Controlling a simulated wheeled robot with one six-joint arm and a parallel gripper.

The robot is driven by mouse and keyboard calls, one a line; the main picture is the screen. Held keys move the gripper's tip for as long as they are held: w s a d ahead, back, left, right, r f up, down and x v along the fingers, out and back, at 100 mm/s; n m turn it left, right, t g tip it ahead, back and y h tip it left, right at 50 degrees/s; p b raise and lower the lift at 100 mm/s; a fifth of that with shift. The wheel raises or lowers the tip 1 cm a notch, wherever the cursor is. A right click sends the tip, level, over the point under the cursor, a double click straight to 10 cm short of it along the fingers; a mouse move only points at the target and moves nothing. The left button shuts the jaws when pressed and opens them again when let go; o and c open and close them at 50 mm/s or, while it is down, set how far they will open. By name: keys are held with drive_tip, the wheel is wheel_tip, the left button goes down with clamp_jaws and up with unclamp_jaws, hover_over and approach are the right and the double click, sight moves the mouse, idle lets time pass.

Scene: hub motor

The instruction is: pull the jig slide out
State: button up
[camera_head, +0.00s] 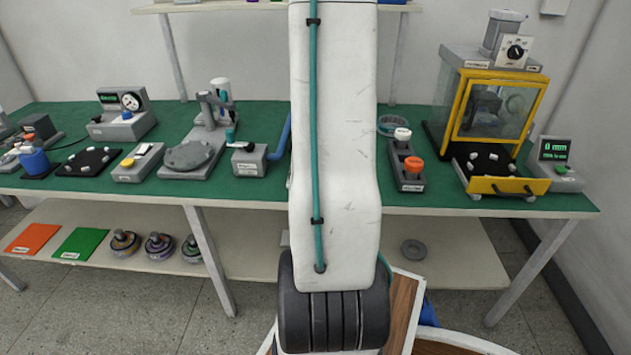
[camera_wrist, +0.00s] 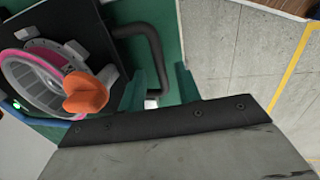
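In the wrist view, a black plate (camera_wrist: 95,22) carries a round part (camera_wrist: 30,75) with a pink rim and grey-white inside. A black bent bar (camera_wrist: 152,48), which looks like a handle on the plate's edge, runs down between the teal fingers of my gripper (camera_wrist: 163,82). The fingers stand apart with the bar between them, and I cannot tell whether either touches it. An orange knob (camera_wrist: 86,95) sits close left of the fingers. In the head view, my arm hides the gripper and this part of the bench.
The green-topped bench (camera_head: 450,201) carries a yellow-framed enclosure (camera_head: 460,108) with a protruding tray (camera_head: 505,187) at right, a small block with orange and white knobs (camera_head: 411,181), and several instruments at left. A lower shelf (camera_head: 345,238) lies beneath. Grey floor (camera_wrist: 240,45) lies right of the fingers.

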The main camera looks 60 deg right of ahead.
wheel_tip(320, 180, up, 8)
drive_tip(key=a, duration=0.1)
drive_tip(key=shift+s+a+f, duration=0.15)
drive_tip(key=shift+s, duration=0.1)
idle(0.8)
drive_tip(key=a+r+m, duration=0.1)
drive_tip(key=a+r, duration=0.4)
drive_tip(key=a, duration=0.7)
drive_tip(key=s+a+r+m+y, duration=0.1)
drive_tip(key=a+r, duration=0.4)
drive_tip(key=a, duration=0.8)
drive_tip(key=a+r+m, duration=0.2)
drive_tip(key=a+r, duration=0.4)
drive_tip(key=a, duration=0.7)
drive_tip(key=shift+s+m+t+y, duration=0.3)
drive_tip(key=shift+s+y, duration=0.1)
